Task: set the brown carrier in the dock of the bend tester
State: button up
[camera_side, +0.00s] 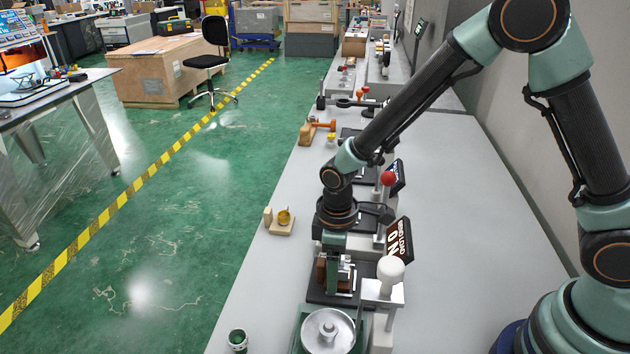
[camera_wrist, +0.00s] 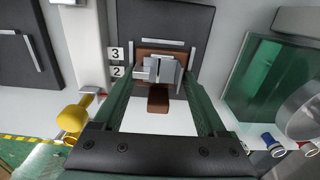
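The brown carrier (camera_wrist: 158,99) is between the two green fingers of my gripper (camera_wrist: 160,78) in the wrist view, with a grey metal piece (camera_wrist: 166,70) on it. In the side view my gripper (camera_side: 335,275) points down over the bend tester's dark base (camera_side: 317,296), and the carrier (camera_side: 321,269) shows partly behind the near finger. The fingertips are close to the carrier's sides; I cannot tell whether they touch it. The dock is largely hidden; the dark pad (camera_wrist: 195,28) lies behind the carrier. I cannot tell whether the carrier rests on it.
A tilted sign (camera_side: 398,240) and a white knob (camera_side: 390,272) stand right of my gripper. A round metal pan (camera_side: 328,332) and small cup (camera_side: 237,340) are in front. A wooden stand with a yellow ring (camera_side: 284,220) is left. The right bench (camera_side: 480,220) is mostly clear.

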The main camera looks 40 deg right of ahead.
notch_tip(320, 180, up, 12)
jog(key=shift+r, duration=0.15)
dwell(0.5)
jog(key=s+d+r+m+t, duration=0.5)
jog(key=s+d+r+m, duration=0.2)
jog(key=d, duration=0.7)
notch_tip(320, 180, up, 4)
jog(key=shift+s+m+t, duration=0.2)
jog(key=shift+m+t, duration=0.1)
jog(key=shift+m, duration=0.7)
